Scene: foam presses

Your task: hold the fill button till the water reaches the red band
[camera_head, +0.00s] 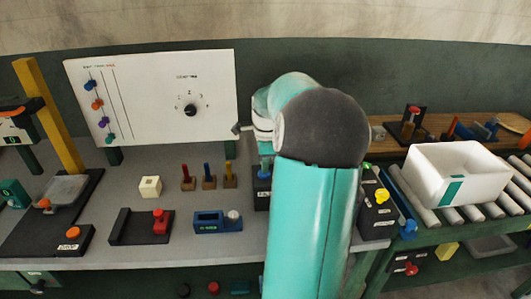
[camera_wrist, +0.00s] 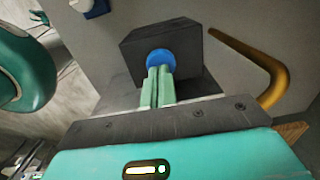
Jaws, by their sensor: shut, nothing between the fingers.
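A blue round button (camera_wrist: 161,58) sits on a dark box (camera_wrist: 190,50) in the wrist view. No label on it is readable. My gripper (camera_wrist: 159,70) has its two pale green fingers shut together, with nothing between them. The fingertips overlap the lower part of the button; I cannot tell whether they touch or press it. In the head view a dark box with a blue top (camera_head: 263,172) shows just left of my arm, and my fingers are not clearly visible there. No water level or red band is visible in either view; my arm hides part of the bench.
A brass curved pipe (camera_wrist: 277,70) runs right of the box in the wrist view. On the bench are a blue device (camera_head: 217,221), a red-knobbed press (camera_head: 160,222) and several small coloured pegs. A white bin (camera_head: 455,175) stands on rollers at the right.

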